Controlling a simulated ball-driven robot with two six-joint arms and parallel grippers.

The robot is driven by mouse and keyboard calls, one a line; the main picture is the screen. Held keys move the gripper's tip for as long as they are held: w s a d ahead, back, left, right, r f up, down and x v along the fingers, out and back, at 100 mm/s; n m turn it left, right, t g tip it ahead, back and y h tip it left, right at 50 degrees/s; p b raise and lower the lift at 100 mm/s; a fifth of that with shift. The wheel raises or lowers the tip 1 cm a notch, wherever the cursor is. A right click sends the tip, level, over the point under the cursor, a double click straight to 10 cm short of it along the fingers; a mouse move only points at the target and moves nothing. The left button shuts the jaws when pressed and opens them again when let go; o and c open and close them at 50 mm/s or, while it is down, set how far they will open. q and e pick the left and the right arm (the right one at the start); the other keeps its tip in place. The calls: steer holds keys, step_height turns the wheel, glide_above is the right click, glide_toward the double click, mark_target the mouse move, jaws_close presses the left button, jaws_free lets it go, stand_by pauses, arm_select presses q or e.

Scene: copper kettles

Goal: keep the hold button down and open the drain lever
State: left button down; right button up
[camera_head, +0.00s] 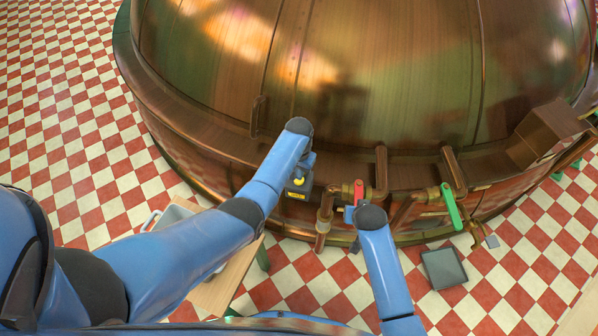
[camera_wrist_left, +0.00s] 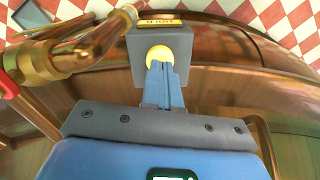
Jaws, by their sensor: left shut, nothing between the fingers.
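The hold button is a yellow knob (camera_wrist_left: 160,54) on a grey box (camera_wrist_left: 188,60) with a yellow label. The box also shows in the head view (camera_head: 297,192), at the kettle's lower wall. My left gripper (camera_wrist_left: 163,70) is shut and empty, its fingertips right at the button, covering its lower part. How far the button is pressed I cannot tell. A red lever (camera_head: 359,189) stands upright on brass pipework. A green lever (camera_head: 451,207) sits further right; no readable label says which is the drain. My right gripper (camera_head: 350,214) is beside the red lever's base, mostly hidden by its wrist.
The big copper kettle (camera_head: 370,70) fills the back. Brass pipes (camera_head: 325,215) stick out between the box and the levers. A grey square pan (camera_head: 443,268) lies on the checkered floor at right. A wooden table (camera_head: 222,285) is partly hidden under my left arm.

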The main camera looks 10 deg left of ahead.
arm_select(q)
steer(key=shift+r, duration=0.15)
step_height(320, 180, up, 9)
stand_by(1.0)
arm_select(e)
steer(key=shift+r, duration=0.1)
step_height(320, 180, up, 10)
steer(key=p, duration=1)
arm_select(q)
step_height(320, 180, up, 10)
steer(key=shift+w, duration=0.1)
